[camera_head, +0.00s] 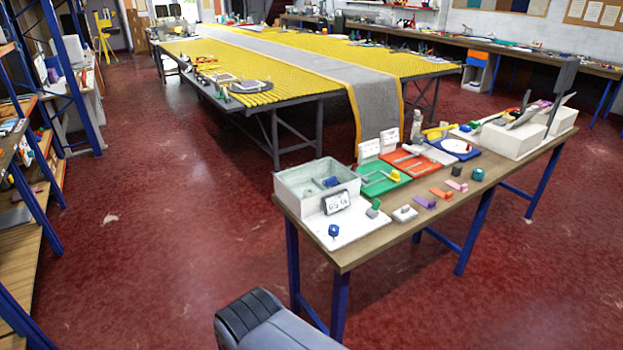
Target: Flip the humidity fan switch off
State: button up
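A pale open-topped box (287,187) stands at the near left end of the workbench. A small display panel (335,202) with dark characters, too small to read surely, leans at its front. A white plate (349,228) lies before the box, and a small blue part (333,231) sits on it. No part is clearly marked as the humidity fan switch, and I cannot tell its position. My gripper is not seen; only a grey and black part of my own body shows at the bottom, apart from the bench.
The wooden bench (352,255) on blue legs also carries a green tray (371,187), an orange tray (425,164) and several small coloured blocks. A long table with yellow slats (290,72) and a grey runner stands behind. Red floor (170,240) is clear on the left.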

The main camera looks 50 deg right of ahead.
aim_at(376, 205)
jog(key=z, duration=1.95)
jog(key=i+l+u, duration=0.4)
jog(key=i+l, duration=1.15)
jog(key=i, duration=0.1)
